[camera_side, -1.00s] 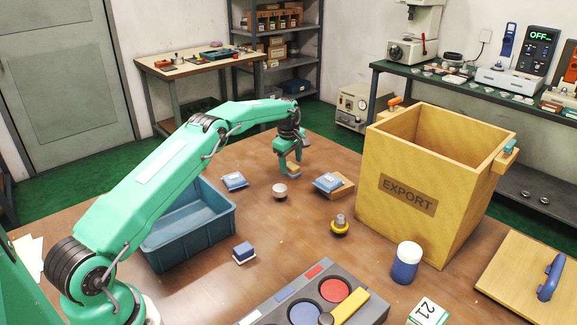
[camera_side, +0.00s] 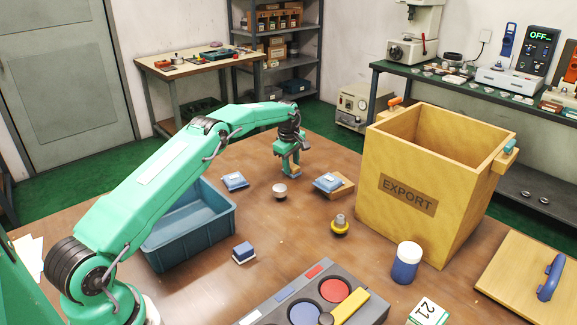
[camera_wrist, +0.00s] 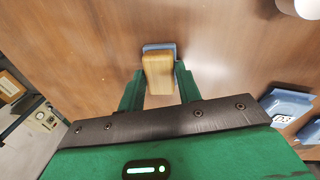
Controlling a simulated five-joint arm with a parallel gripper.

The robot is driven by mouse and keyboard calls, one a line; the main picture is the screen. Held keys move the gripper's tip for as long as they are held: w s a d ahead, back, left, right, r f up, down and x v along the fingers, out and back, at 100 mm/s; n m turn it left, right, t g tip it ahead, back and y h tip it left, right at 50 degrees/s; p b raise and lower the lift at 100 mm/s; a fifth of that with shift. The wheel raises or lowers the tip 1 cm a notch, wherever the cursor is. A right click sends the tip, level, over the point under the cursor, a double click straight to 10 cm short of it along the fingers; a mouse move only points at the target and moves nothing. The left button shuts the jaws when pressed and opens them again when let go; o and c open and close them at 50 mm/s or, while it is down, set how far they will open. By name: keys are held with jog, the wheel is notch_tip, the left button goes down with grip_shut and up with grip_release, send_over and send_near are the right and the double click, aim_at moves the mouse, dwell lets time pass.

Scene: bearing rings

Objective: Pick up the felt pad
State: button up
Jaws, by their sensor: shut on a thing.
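A small block with a tan wooden back and a grey-blue layer, which I take to be the felt pad (camera_wrist: 158,77), is between my fingertips in the wrist view. My gripper (camera_wrist: 158,82) is shut on it, one green finger on each side. In the side view my gripper (camera_side: 291,170) points down near the far middle of the table, with the pad (camera_side: 296,171) low between its fingers and partly hidden. I cannot tell whether the pad touches the table.
A round white-topped piece (camera_side: 280,191) stands just in front of the gripper. A blue packet (camera_side: 328,183) lies by a wooden block to the right, another (camera_side: 234,181) to the left. The yellow EXPORT crate (camera_side: 400,215) stands at right, a blue bin (camera_side: 190,248) at left.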

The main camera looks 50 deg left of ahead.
aim_at(293, 164)
dwell(0.3)
jog(key=shift+r, duration=0.25)
grip_shut()
jog(key=shift+d+r, duration=0.1)
jog(key=shift+r, duration=1.8)
jog(key=s+d+r, duration=0.2)
jog(key=d+r, duration=0.4)
jog(key=d, duration=0.5)
jog(key=shift+s+r, duration=0.25)
jog(key=shift+r, duration=0.1)
